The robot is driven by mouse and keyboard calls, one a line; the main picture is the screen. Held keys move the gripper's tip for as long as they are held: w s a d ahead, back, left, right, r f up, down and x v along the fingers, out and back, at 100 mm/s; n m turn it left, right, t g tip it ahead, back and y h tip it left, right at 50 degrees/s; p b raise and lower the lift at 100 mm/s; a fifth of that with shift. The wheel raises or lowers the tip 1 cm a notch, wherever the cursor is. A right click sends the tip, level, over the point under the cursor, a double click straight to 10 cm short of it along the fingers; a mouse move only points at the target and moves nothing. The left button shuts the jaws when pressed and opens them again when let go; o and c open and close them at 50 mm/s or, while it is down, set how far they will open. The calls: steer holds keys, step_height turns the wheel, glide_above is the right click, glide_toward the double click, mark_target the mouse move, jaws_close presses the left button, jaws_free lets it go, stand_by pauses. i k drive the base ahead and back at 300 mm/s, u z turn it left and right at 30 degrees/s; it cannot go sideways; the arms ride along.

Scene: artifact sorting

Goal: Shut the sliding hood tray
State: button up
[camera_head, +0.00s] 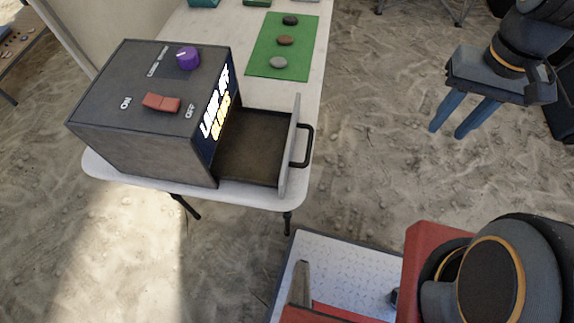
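The hood is a dark grey box (120,95) on a white table, with a red switch (161,103) and a purple knob (188,58) on top. Its sliding tray (250,150) is pulled out to the right and looks empty. The tray's grey front panel (290,150) stands upright and carries a black handle (306,147). My gripper (456,132) is at the upper right, well apart from the handle. Its two blue fingers point down and left with a narrow gap between them, and nothing shows between them.
A green mat (262,64) with several stones lies on the white table (130,172) behind the tray. Sandy ground (370,130) lies open between the tray handle and my gripper. My own base fills the bottom right. Another table stands at the far left edge.

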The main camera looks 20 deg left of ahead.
mark_target(256, 146)
steer(key=u, duration=0.1)
steer(key=k, duration=0.15)
steer(key=u, duration=2.8)
steer(key=k, duration=0.8)
steer(key=z, duration=1.05)
steer(key=i, duration=1)
steer(key=z, duration=0.55)
steer(key=k, duration=0.85)
steer(key=u, duration=0.65)
